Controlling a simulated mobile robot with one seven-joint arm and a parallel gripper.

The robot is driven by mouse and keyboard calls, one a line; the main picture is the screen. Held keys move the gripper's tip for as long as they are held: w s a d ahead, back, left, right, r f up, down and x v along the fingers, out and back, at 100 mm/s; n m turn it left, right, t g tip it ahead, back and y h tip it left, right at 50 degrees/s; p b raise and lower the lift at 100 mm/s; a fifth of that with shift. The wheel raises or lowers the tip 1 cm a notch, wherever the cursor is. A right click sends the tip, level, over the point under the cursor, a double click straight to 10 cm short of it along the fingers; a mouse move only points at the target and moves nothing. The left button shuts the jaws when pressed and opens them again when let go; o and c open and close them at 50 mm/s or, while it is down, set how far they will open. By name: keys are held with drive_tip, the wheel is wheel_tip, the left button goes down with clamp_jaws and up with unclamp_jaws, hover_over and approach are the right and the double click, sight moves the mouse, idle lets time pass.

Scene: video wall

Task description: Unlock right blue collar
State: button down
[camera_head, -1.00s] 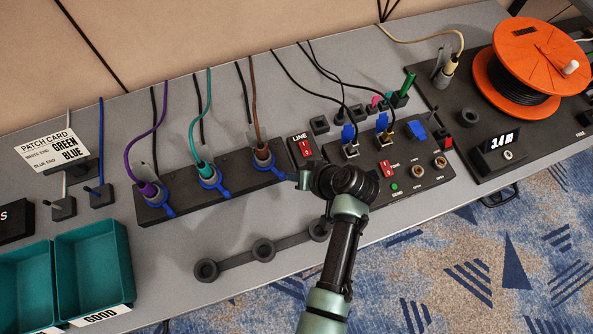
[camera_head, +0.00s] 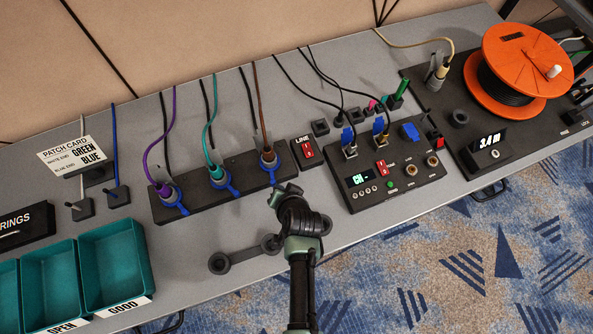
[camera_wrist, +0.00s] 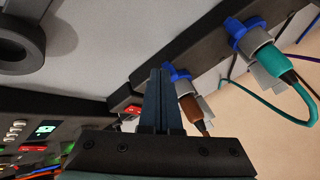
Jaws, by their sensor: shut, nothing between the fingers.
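The right blue collar (camera_head: 270,165) sits around the socket of the brown-cable plug (camera_head: 268,153) at the right end of the dark connector strip (camera_head: 240,185). In the wrist view part of this collar (camera_wrist: 178,74) shows just behind my fingers, with the brown plug (camera_wrist: 196,110) beside them. My gripper (camera_head: 281,192) is shut and empty, just in front of the right end of the strip; its closed fingers also show in the wrist view (camera_wrist: 158,95). I cannot tell whether they touch the collar. The middle collar (camera_head: 224,180) holds the teal-cable plug and the left collar (camera_head: 172,196) the purple-cable plug.
A red LINE switch box (camera_head: 307,150) stands close right of the strip. A tester box (camera_head: 390,170) with cables is farther right, then an orange reel (camera_head: 525,62). Teal bins (camera_head: 116,262) are at left.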

drive_tip(key=shift+s+a, duration=0.1)
drive_tip(key=shift+a, duration=0.3)
drive_tip(key=shift+w+d+b, duration=0.35)
drive_tip(key=shift+w+d, duration=0.2)
drive_tip(key=shift+w, duration=0.15)
drive_tip(key=shift+s, duration=0.1)
